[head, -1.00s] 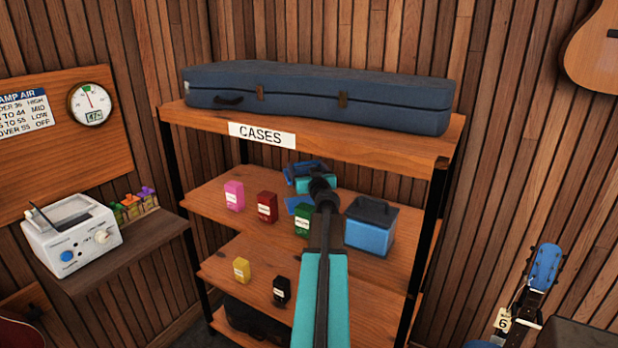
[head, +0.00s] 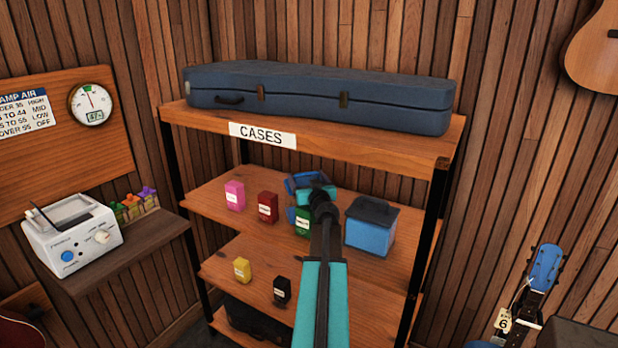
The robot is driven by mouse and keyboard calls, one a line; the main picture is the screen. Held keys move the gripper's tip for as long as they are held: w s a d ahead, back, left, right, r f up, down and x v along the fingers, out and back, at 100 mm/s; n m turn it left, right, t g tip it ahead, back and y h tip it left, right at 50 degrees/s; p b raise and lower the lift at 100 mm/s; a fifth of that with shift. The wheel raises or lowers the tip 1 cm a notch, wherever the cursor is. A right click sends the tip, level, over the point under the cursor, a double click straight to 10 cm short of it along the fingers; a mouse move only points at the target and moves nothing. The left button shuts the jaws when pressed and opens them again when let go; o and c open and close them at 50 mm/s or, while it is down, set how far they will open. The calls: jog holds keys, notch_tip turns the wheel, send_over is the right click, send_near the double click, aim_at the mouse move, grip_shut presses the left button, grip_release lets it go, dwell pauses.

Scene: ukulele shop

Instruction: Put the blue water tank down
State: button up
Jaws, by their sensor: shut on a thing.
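My gripper (head: 304,188) is over the middle shelf of the rack, at the end of my teal arm.
Pink (head: 234,196), red (head: 267,207) and green (head: 303,222) packets stand close by on the shelf. Yellow (head: 242,270) and black (head: 281,291) packets stand lower. A long blue case (head: 320,98) lies on top. A white open-topped device (head: 72,236) sits on the left ledge.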

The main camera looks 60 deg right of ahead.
jog(key=shift+f, duration=0.1)
jog(key=o, duration=1.6)
jog(key=shift+b+v, duration=0.6)
jog(key=shift+v, duration=1.05)
jog(key=shift+b+v, duration=1.25)
jog(key=shift+v, duration=3.05)
jog(key=shift+r, duration=0.2)
